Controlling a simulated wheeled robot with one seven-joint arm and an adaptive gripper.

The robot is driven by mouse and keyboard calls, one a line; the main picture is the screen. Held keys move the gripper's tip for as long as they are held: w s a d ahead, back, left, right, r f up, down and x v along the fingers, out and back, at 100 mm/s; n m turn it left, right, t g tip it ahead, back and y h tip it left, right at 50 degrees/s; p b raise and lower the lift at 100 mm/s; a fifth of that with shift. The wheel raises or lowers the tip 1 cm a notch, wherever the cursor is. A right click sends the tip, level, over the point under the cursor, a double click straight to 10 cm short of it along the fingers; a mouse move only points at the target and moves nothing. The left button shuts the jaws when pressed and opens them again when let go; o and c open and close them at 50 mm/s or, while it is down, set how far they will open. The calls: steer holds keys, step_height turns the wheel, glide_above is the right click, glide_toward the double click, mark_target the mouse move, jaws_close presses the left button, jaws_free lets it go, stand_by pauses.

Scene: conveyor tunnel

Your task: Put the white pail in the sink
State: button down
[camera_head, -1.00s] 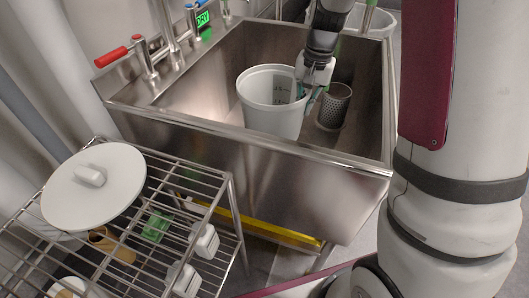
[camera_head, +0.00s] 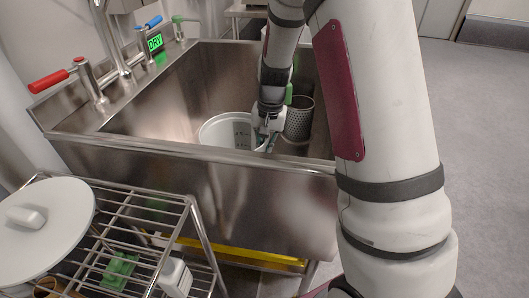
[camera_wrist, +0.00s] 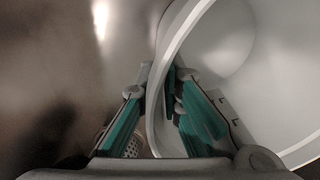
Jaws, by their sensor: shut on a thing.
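The white pail (camera_head: 222,127) is inside the metal sink (camera_head: 115,143), low in the basin, with its rim showing above the sink's front edge. Its lower part is hidden by the front wall, so I cannot tell whether it touches the bottom. My gripper (camera_head: 267,137) is at the pail's right rim. In the wrist view, the green-padded fingers of my gripper (camera_wrist: 165,115) are shut on the wall of the pail (camera_wrist: 225,60), one inside and one outside.
A perforated metal cylinder (camera_head: 299,118) stands in the sink right of the pail. Taps with red (camera_head: 48,82), blue and green handles line the back left edge. A wire rack (camera_head: 150,207) with a white round lid (camera_head: 45,235) stands in front.

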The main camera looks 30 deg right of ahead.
steer(key=shift+f, duration=0.15)
steer(key=c, duration=1.8)
jaws_free()
steer(key=shift+o, duration=0.2)
